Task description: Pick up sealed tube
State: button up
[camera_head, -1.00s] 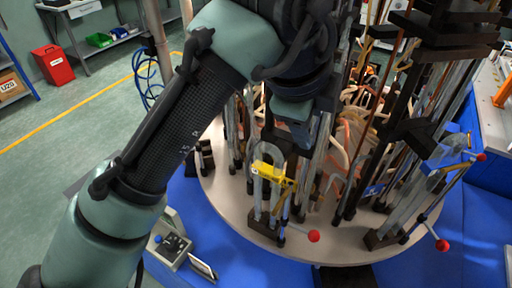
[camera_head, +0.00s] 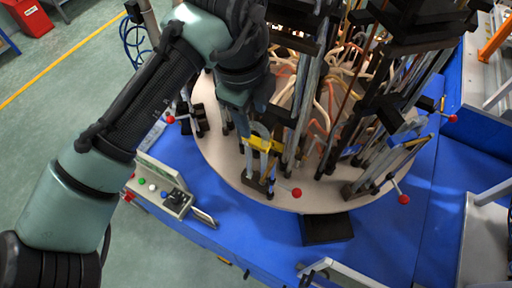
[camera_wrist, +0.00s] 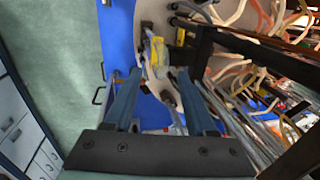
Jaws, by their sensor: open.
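A grey, bent glass tube (camera_head: 262,131) stands upright in a fixture with a yellow clamp (camera_head: 264,145), near the front edge of the round turntable (camera_head: 225,155). I cannot tell from its surface whether it is sealed. My gripper (camera_head: 243,120) is just left of the tube's upper part, pointing down. In the wrist view my gripper (camera_wrist: 157,75) is open, its two blue-grey fingers apart. The yellow clamp (camera_wrist: 155,48) shows just beyond the gap between the fingertips. I cannot tell whether a finger touches the tube.
Several more fixtures with dark posts and pale bent tubes crowd the turntable on the right and behind. Red-ball levers (camera_head: 297,192) stick out at its rim. A control box (camera_head: 176,202) sits on the blue table (camera_head: 270,245) at the left front. The blue top in front is mostly clear.

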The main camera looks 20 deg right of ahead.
aim_at(256, 125)
jog(key=shift+w+d+f+p, duration=0.2)
jog(key=shift+f+p, duration=0.3)
jog(key=shift+f, duration=0.4)
jog(key=shift+w+d+f+p, duration=0.15)
jog(key=shift+f+p, duration=0.3)
jog(key=shift+f, duration=0.45)
jog(key=shift+w+d+f+p, duration=0.1)
jog(key=shift+d+f+p, duration=0.15)
jog(key=shift+f+p, duration=0.45)
jog(key=shift+f, duration=0.15)
grip_shut()
